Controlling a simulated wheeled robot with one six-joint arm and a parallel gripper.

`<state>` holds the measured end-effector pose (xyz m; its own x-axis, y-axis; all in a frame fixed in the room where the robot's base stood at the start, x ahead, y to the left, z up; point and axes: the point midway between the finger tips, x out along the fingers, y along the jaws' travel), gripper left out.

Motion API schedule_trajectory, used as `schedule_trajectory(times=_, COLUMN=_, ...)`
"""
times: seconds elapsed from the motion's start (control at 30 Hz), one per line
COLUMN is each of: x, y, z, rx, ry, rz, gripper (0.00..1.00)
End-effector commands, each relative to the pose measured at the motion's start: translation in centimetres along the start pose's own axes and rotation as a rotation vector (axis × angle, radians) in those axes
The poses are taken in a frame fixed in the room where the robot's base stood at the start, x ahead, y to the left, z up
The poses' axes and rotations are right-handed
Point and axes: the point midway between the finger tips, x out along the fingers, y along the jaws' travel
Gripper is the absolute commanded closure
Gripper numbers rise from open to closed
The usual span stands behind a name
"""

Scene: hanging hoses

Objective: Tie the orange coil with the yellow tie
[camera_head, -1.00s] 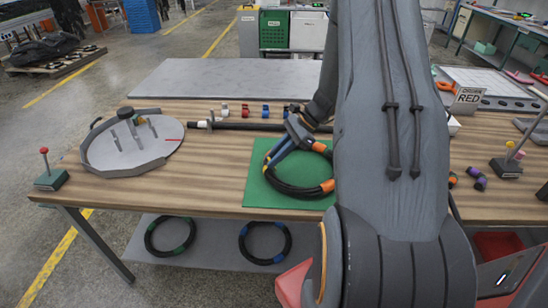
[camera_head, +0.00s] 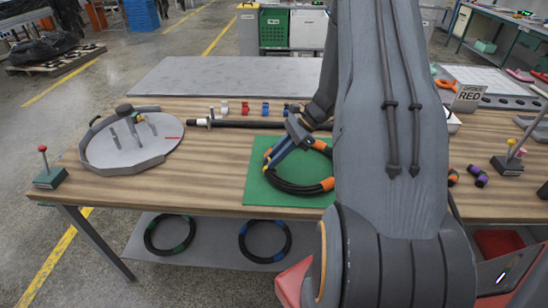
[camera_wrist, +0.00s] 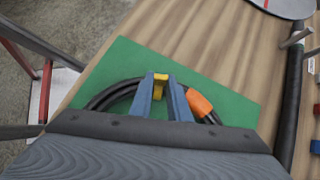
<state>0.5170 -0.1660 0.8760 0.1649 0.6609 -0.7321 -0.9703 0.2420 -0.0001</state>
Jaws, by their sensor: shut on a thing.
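The orange coil (camera_head: 292,188) is a black hose loop with orange bands. It lies flat on a green mat (camera_head: 257,198) on the wooden table. My gripper (camera_head: 268,163) reaches down over the coil's left side. In the wrist view my gripper (camera_wrist: 161,84) has its two blue fingers close together with the yellow tie (camera_wrist: 160,79) between their tips, at the coil's far rim. An orange band (camera_wrist: 198,102) of the coil shows right of the fingers. The tie's hold around the hose is too small to make out. My arm hides the coil's right edge in the head view.
A round grey fixture (camera_head: 130,143) stands at the left. A black bar (camera_head: 250,125) and several small coloured ties (camera_head: 245,108) lie behind the mat. Two coils, green-banded (camera_head: 170,235) and blue-banded (camera_head: 265,242), lie on the lower shelf.

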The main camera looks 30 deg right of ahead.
Motion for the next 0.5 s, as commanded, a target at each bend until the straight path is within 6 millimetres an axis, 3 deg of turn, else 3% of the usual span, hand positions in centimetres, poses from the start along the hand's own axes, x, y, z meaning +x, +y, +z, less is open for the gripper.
schedule_trajectory(times=0.23, x=0.05, y=0.01, z=-0.05, rx=0.0, ry=0.0, rz=0.0, gripper=1.0)
schedule_trajectory(times=0.27, x=0.05, y=0.01, z=-0.05, rx=0.0, ry=0.0, rz=0.0, gripper=0.81)
schedule_trajectory(times=0.37, x=0.04, y=0.01, z=-0.04, rx=0.0, ry=0.0, rz=0.0, gripper=0.64)
schedule_trajectory(times=0.5, x=0.04, y=0.01, z=-0.04, rx=0.0, ry=0.0, rz=0.0, gripper=0.62)
